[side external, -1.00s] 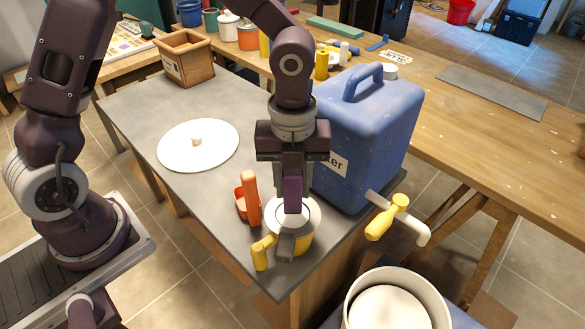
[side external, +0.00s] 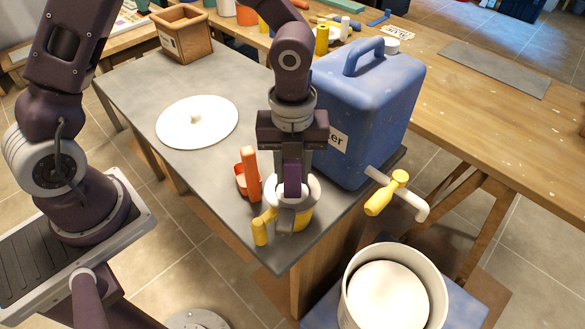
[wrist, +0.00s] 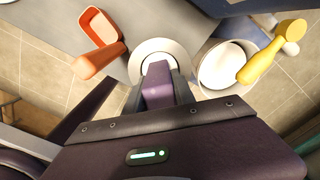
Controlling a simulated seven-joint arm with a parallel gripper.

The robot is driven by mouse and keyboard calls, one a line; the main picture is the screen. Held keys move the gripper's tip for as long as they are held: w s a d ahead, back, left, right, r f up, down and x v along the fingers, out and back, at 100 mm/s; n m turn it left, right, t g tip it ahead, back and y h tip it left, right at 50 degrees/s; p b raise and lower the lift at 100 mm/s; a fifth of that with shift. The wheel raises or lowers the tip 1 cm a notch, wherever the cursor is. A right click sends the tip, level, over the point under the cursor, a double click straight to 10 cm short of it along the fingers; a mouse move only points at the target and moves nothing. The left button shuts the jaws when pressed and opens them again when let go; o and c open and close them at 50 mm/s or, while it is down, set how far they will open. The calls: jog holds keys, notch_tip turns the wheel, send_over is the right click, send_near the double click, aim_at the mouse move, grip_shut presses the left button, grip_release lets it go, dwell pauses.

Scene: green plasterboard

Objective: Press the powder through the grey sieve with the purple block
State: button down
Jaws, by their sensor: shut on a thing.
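My gripper (side external: 291,186) points down and is shut on the purple block (wrist: 158,84), which shows in the wrist view and also in the side view (side external: 292,176). The block's lower end is at the mouth of a white-rimmed yellow cup (side external: 302,212) with a yellow handle. In the wrist view, the block covers part of a pale round rim (wrist: 176,48). I cannot make out the grey sieve's mesh or any powder under the block. A grey part shows in front of the cup, and I cannot tell what it belongs to.
An orange scoop (side external: 250,172) lies close left of the cup. A blue water container (side external: 365,115) with a yellow tap (side external: 386,193) stands right. A white bucket (side external: 356,288) is below the tap. A white lid (side external: 175,125) and wooden box (side external: 185,38) stand farther back.

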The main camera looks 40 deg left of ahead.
jog(key=shift+f, duration=0.6)
dwell(1.1)
jog(key=shift+r, duration=3.6)
jog(key=shift+f, duration=0.1)
jog(key=shift+f, duration=2.95)
jog(key=shift+f, duration=0.55)
jog(key=shift+r, duration=3.55)
jog(key=shift+f, duration=0.1)
